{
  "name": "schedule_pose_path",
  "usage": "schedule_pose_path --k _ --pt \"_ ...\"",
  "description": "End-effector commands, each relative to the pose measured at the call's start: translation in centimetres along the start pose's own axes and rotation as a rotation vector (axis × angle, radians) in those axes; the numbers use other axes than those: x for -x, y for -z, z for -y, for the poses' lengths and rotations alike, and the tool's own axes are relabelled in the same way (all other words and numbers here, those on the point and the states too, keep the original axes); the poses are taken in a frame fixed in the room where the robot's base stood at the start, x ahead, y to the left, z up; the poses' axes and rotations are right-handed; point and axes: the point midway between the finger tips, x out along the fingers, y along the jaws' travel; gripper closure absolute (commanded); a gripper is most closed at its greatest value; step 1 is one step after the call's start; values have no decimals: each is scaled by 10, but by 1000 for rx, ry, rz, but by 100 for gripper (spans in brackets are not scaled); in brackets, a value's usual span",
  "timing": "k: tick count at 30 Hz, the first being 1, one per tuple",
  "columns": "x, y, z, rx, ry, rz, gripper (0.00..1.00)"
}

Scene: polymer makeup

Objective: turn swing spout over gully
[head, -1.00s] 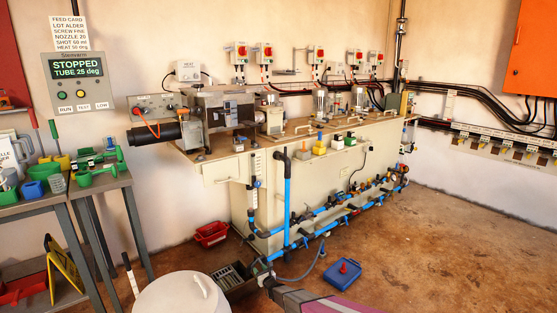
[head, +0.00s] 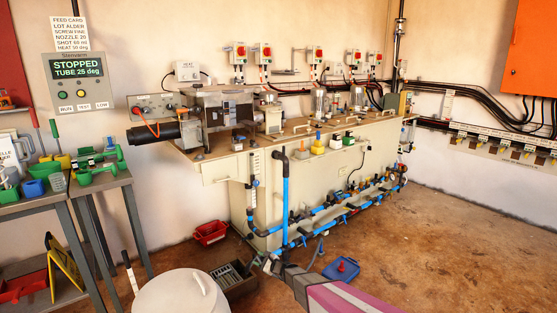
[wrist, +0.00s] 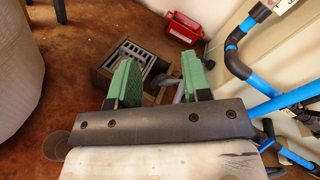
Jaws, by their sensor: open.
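The gully (head: 246,290) is a brown box with a grey slotted grate, set at floor level. It also shows in the wrist view (wrist: 101,67), just beyond my fingers. A grey curved pipe end, seemingly the swing spout (wrist: 178,92), shows between my two green fingers, at the gully's right side. It is hard to make out in the head view. My gripper (wrist: 160,80) is open, with a finger on each side of that pipe; I cannot tell whether either touches it. In the head view my gripper (head: 268,264) is low, right of the gully and near the blue pipe's foot.
A blue upright pipe (head: 286,205) with a black hooked top stands close to my gripper. Blue valve pipework (head: 335,214) runs along the bench front. A red tray (head: 210,233), a blue container (head: 341,270) and a white drum (head: 180,294) stand on the floor. Floor at right is clear.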

Motion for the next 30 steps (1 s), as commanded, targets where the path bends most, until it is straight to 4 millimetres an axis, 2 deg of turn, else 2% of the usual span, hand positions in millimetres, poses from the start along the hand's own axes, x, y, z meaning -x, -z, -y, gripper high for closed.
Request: schedule_pose_path --k 1,3,9,14,20,27,30 --pt "18 -24 2 78 -56 1 56" --pt "36 -44 1 186 -143 1 56" --pt "93 -91 -4 483 -403 -14 56" --pt "150 -117 -9 699 -624 -43 56" --pt "231 -141 -9 939 -919 -103 56" --pt "339 -167 3 1160 -1291 -210 56" --pt "376 -176 10 1217 -1422 -255 56"
